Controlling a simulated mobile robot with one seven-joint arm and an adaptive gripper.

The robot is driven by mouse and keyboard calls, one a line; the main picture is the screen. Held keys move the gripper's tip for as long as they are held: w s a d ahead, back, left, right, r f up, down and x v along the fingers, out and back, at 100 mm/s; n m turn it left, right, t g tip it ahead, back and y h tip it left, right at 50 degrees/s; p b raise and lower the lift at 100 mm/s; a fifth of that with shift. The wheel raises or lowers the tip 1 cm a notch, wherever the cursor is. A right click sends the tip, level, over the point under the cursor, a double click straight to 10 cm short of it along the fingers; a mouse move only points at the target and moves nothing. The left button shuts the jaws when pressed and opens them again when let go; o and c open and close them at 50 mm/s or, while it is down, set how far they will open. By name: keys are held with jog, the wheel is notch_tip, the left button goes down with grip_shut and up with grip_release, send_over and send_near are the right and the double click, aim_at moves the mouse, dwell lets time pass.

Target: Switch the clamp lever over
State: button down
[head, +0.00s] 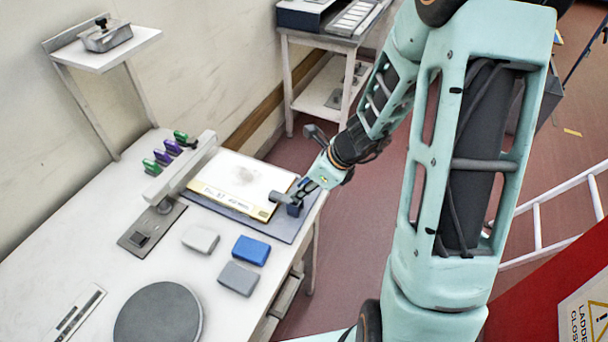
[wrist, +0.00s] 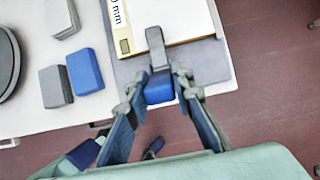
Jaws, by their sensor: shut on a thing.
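The clamp lever is a grey bar (wrist: 155,45) on a blue block (wrist: 159,90) at the right corner of the dark base plate, beside a white board. In the head view its grey end (head: 279,197) reaches over the board's edge, and the blue block (head: 294,209) is partly hidden by my gripper. My gripper (head: 301,190) reaches in from the right. Exactly where the pads touch is hard to see.
The white board (head: 235,183) lies on the base plate (head: 218,212), with a pale bar at its left. Blue (head: 251,250) and grey (head: 238,278) blocks and a round grey disc (head: 158,315) lie nearer. Green and purple handles (head: 171,147) stand behind. Floor is open right of the bench.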

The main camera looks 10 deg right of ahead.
jog(key=shift+w, duration=0.1)
dwell(0.3)
jog(key=c, duration=1.7)
grip_release()
jog(key=shift+a, duration=0.1)
jog(key=shift+r, duration=0.15)
jog(key=v, duration=1.2)
jog(key=shift+a, duration=0.1)
jog(key=shift+w, duration=0.1)
